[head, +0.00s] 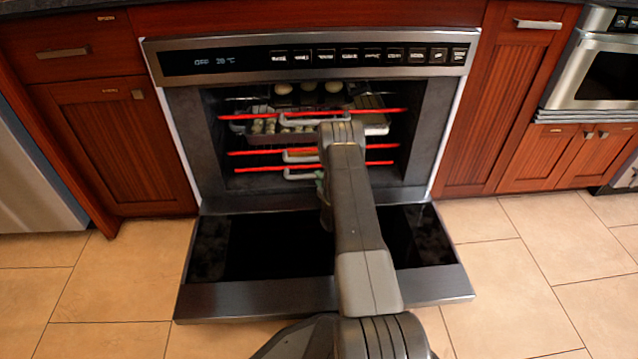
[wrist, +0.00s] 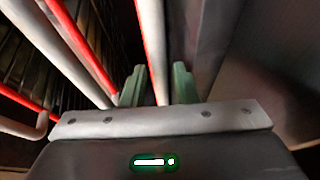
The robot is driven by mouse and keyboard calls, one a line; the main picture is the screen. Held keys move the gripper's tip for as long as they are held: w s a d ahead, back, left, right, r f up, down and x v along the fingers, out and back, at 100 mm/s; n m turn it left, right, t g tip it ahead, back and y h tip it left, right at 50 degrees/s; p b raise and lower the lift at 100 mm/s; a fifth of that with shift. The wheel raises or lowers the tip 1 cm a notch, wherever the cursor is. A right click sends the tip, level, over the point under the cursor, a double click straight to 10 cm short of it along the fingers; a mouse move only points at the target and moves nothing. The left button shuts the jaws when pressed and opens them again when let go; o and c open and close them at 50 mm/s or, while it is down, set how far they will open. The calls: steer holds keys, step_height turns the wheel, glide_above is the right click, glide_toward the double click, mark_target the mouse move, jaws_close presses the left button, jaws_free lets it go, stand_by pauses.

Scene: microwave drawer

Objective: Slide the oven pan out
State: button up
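The oven (head: 430,130) stands open, its door (head: 230,295) folded down flat. Inside, a dark pan (head: 262,137) with pale food sits at the upper red-edged rack (head: 385,111). Lower red-edged racks (head: 270,152) with pale looped handles show below it. My arm reaches over the door into the opening and hides part of the racks. In the head view only a bit of green finger (head: 320,178) shows. In the wrist view my gripper (wrist: 158,84) is open, its two green fingers apart. A pale bar with a red edge (wrist: 151,45) appears between them; I cannot tell whether they touch it.
Wooden cabinets (head: 110,140) flank the oven on both sides. A second appliance (head: 600,75) is at the far right. The tiled floor (head: 530,270) is clear on both sides of the lowered door. In the wrist view, more rack bars (wrist: 75,45) are at the left.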

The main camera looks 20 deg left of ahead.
steer(key=shift+w+a+f, duration=0.1)
steer(key=shift+w+a, duration=0.25)
jaws_close()
steer(key=shift+s, duration=0.1)
